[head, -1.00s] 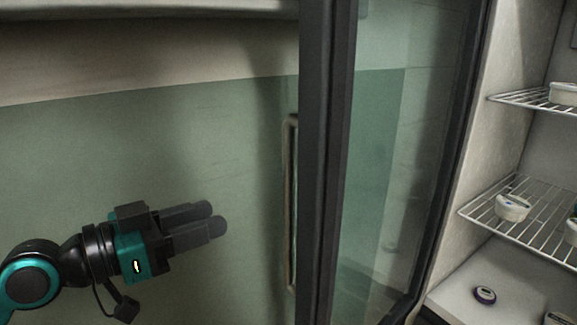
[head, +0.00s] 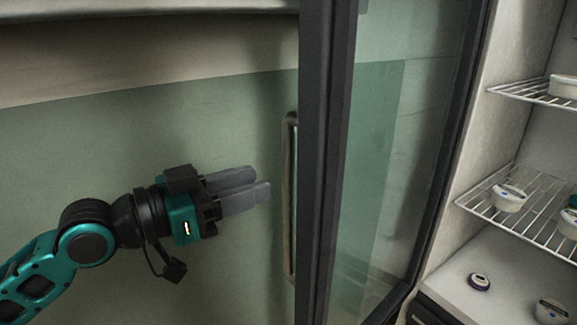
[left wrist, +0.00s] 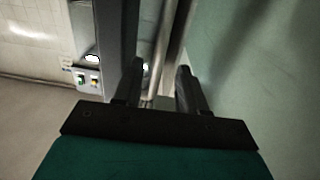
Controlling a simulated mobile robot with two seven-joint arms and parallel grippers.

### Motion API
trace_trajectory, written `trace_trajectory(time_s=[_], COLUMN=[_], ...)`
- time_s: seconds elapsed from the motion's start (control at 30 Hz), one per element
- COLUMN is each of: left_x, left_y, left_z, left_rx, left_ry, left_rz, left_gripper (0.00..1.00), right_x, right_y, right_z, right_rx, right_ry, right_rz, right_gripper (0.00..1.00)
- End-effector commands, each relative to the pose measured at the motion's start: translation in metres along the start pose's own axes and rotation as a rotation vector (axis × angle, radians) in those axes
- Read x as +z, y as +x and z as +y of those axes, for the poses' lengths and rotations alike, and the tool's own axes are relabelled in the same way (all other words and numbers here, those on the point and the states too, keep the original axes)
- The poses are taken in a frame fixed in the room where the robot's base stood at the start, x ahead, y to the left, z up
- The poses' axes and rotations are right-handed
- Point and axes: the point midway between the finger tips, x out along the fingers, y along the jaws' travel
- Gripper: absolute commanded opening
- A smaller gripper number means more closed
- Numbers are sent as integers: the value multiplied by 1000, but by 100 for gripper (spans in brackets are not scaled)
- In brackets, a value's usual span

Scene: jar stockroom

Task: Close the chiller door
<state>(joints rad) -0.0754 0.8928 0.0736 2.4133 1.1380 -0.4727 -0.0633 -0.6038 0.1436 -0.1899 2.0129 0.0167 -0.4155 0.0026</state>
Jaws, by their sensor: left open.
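The chiller door (head: 318,160) stands open in the head view, a dark-framed glass panel swung out from the chiller on the right. Its long vertical bar handle (head: 289,200) is on the door's left side. My left gripper (head: 262,181) is open and empty, its fingers pointing right, a short way left of the handle. In the left wrist view, my two fingers (left wrist: 160,80) are apart, and the handle bar (left wrist: 176,45) shows beyond and between them, not visibly touched. My right gripper is not in view.
The chiller's inside holds wire shelves (head: 530,205) with white tubs (head: 509,197) and a small dark-rimmed jar (head: 479,282) on the floor panel. A green and cream wall (head: 120,150) lies behind my arm. The space between gripper and handle looks clear.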

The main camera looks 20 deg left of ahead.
Motion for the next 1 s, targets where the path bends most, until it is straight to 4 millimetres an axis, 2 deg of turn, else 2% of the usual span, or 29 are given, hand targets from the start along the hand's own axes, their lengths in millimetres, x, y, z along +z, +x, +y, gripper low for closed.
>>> trace_trajectory(time_s=[0.3, 0.5, 0.9, 1.0], left_x=[-3, -1, 0, 0], left_y=[43, 64, 72, 72], left_z=[0, 0, 0, 0], left_rx=[0, 0, 1, 1], left_ry=[-2, -3, 0, 0], left_rz=[5, 1, -1, -1], left_gripper=[41, 41, 41, 33], right_x=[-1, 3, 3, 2], right_y=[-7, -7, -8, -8], right_z=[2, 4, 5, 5], right_rx=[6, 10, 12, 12], right_ry=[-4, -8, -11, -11], right_rz=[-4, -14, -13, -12], right_gripper=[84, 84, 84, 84])
